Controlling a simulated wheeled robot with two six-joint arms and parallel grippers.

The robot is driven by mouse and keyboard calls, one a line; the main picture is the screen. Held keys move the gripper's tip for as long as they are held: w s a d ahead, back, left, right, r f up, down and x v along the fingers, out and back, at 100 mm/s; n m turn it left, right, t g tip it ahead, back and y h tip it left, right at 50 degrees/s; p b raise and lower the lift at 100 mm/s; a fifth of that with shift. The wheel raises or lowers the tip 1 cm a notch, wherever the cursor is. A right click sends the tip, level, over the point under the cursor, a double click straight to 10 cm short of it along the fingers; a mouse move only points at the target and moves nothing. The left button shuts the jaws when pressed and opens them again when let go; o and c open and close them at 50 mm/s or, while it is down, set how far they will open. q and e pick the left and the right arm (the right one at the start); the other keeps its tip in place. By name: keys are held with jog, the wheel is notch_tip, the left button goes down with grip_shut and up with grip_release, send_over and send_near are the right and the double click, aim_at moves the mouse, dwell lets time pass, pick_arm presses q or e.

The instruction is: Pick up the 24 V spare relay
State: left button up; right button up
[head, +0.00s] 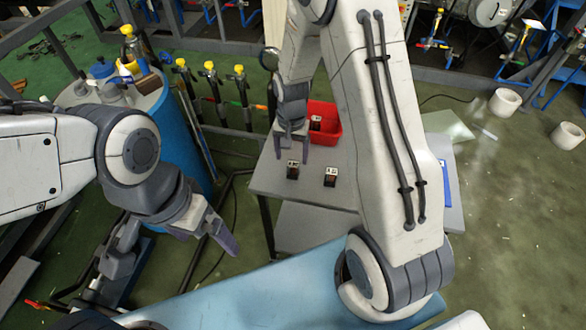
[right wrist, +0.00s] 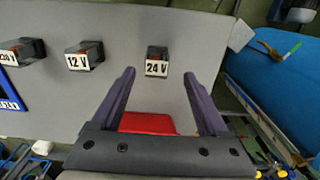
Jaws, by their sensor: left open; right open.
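The 24 V relay (right wrist: 157,64) is a small dark block with a white label, standing on the grey table (head: 350,155). In the right wrist view it lies just beyond and between my right fingertips (right wrist: 158,78), apart from both. In the head view it appears to be the left of two small relays (head: 292,170), just below my open, empty right gripper (head: 292,146). The 12 V relay (right wrist: 86,58) stands beside it. A third relay (right wrist: 24,52), labelled 220 V, is at the left in the wrist view. My left gripper (head: 217,234) is open and empty, left of the table.
A red bin (head: 328,128) sits at the table's back edge with a small block (head: 315,123) in it. A blue drum (head: 180,130) stands left of the table. My right arm hides the table's right part. Bare tabletop surrounds the relays.

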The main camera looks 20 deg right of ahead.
aim_at(293, 164)
jog(key=f, duration=0.3)
jog(key=shift+s+d+f+p, duration=0.15)
jog(key=shift+s+f+p, duration=0.15)
jog(key=shift+f+p, duration=0.1)
jog(key=shift+w+f, duration=0.1)
jog(key=shift+f, duration=0.4)
grip_shut()
jog(key=shift+r, duration=0.1)
